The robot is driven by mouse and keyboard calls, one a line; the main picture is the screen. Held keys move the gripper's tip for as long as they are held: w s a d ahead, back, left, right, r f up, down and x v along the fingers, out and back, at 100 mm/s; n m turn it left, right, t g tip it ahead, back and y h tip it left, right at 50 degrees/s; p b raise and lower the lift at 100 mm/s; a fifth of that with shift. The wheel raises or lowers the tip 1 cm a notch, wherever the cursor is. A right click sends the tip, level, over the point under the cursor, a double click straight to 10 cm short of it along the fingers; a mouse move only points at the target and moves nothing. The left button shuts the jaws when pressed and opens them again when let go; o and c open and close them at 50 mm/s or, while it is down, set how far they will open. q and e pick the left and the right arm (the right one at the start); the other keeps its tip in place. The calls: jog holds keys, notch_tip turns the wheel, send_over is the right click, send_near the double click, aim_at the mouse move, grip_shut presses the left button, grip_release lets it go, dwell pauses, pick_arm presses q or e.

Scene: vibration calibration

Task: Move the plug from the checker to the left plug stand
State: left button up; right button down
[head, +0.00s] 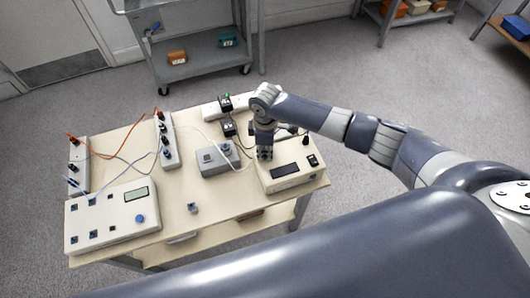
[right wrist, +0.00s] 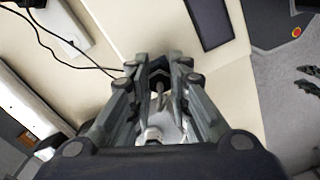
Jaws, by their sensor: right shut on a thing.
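The checker (head: 308,178) is a cream box with a dark display at the right end of the table. My right gripper (head: 265,154) points down at the left part of its top. In the right wrist view the fingers (right wrist: 160,68) are closed around a small dark piece, taken as the plug (right wrist: 159,78), close over the cream checker surface. The fingers hide most of it; I cannot tell whether it still sits in the checker. The left plug stand (head: 73,180) is a pale upright strip at the table's left edge, with dark plugs and leads. My left gripper is out of view.
A second strip (head: 170,150) with dark plugs stands right of the left one, with orange and white leads between. A cream meter box (head: 120,215) with a blue knob is at front left. A grey box (head: 215,160) sits mid-table. A small metal part (head: 193,208) lies near the front edge.

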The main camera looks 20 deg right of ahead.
jog(key=shift+n, duration=0.4)
jog(key=n, duration=0.3)
jog(key=shift+n, duration=0.4)
jog(key=shift+n, duration=1.2)
jog(key=shift+n, duration=1)
